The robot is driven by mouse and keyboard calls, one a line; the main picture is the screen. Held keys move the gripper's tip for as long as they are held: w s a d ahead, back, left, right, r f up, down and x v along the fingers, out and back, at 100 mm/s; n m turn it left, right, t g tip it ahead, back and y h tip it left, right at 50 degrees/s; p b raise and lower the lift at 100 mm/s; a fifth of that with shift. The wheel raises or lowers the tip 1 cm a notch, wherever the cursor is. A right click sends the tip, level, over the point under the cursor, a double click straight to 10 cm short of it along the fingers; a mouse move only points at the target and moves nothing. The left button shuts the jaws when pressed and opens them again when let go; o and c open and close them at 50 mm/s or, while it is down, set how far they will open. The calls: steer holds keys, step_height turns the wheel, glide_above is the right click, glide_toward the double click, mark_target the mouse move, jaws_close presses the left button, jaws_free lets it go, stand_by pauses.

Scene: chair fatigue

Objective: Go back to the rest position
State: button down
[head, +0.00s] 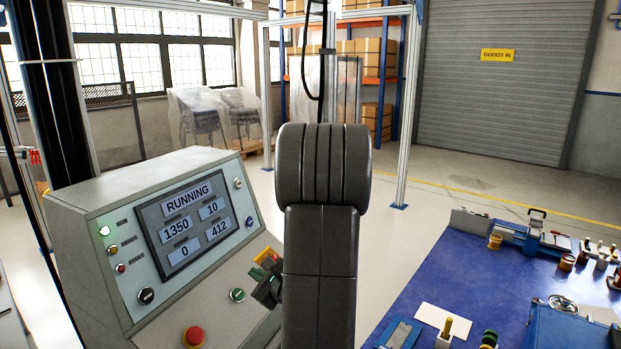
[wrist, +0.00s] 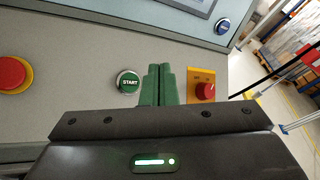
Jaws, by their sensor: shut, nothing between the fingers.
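My gripper (wrist: 157,85) is shut and empty in the wrist view, its two green fingers together over the sloped grey console panel. The green START button (wrist: 128,81) is just left of the fingers, and a red knob on a yellow plate (wrist: 203,91) is just right of them. In the head view my gripper (head: 262,280) shows only partly, beside the dark arm that hides much of it. The console (head: 75,215) has a screen (head: 187,222) reading RUNNING, 1350, 10, 0 and 412. A green button (head: 237,295) is apart from the fingers. I cannot tell the fingertips' exact height above the panel.
A red stop button (head: 194,337) sits low on the console; a blue button (wrist: 223,26) is at its upper right in the wrist view. A blue workbench (head: 440,270) with tools and fixtures stands at right. Open floor (head: 440,200) lies behind, before the shutter (head: 500,100).

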steer(key=f+b, duration=0.1)
steer(key=a+f, duration=0.1)
steer(key=w+a+f+b, duration=0.1)
steer(key=f, duration=0.1)
steer(key=shift+f+b, duration=0.1)
steer(key=shift+b, duration=0.2)
steer(key=shift+w+a+f+b, duration=0.1)
steer(key=shift+a+f+b, duration=0.15)
steer(key=shift+b, duration=1)
